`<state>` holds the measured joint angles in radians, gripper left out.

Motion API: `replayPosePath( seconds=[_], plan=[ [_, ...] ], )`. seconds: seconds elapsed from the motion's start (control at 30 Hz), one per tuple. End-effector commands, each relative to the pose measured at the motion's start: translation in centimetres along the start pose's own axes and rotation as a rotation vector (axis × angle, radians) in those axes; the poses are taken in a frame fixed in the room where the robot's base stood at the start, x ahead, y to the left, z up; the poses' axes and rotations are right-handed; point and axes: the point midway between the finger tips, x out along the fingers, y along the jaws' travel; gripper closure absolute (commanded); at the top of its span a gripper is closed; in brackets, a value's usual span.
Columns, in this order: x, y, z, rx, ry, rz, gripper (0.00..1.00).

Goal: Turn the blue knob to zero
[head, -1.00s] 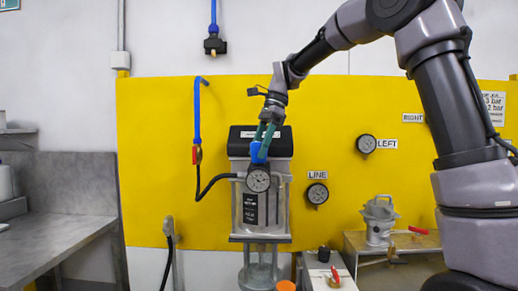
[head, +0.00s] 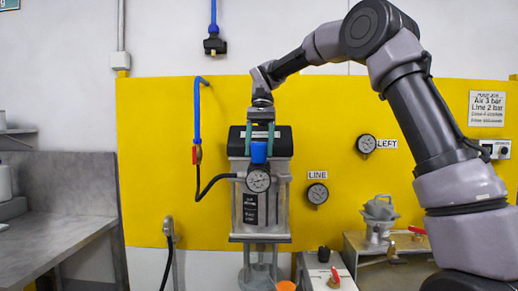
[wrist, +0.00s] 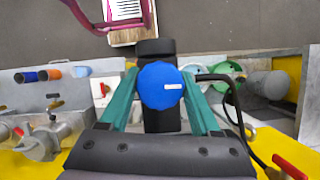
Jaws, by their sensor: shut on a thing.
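The blue knob (head: 259,152) sits above a round dial gauge (head: 258,180) on the front of the dark-topped drum agitator unit (head: 280,142). My gripper (head: 259,138) points straight down at the knob with its green fingers on either side. In the wrist view the knob (wrist: 161,86) is round, with a white mark toward its right edge. The fingers of my gripper (wrist: 160,82) are shut on the knob. The gauge needle is too small to read in the head view.
A blue hose (head: 197,110) with a red valve handle (head: 196,154) hangs left of the unit. Two wall gauges, LINE (head: 317,193) and LEFT (head: 366,144), are to the right on the yellow panel. A grey bench (head: 60,230) stands at left.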

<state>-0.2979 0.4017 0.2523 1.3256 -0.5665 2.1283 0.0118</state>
Motion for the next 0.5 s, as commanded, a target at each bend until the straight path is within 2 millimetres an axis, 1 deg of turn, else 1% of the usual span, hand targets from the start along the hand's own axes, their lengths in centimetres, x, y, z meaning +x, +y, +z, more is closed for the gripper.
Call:
replayPosePath(
  seconds=[0.2, 0.5],
  plan=[
    [-0.13, -0.05, -0.02, -0.185, 0.003, 0.075, 0.92],
    [-0.13, -0.05, -0.01, -0.394, 0.005, 0.162, 0.92]
  ],
)
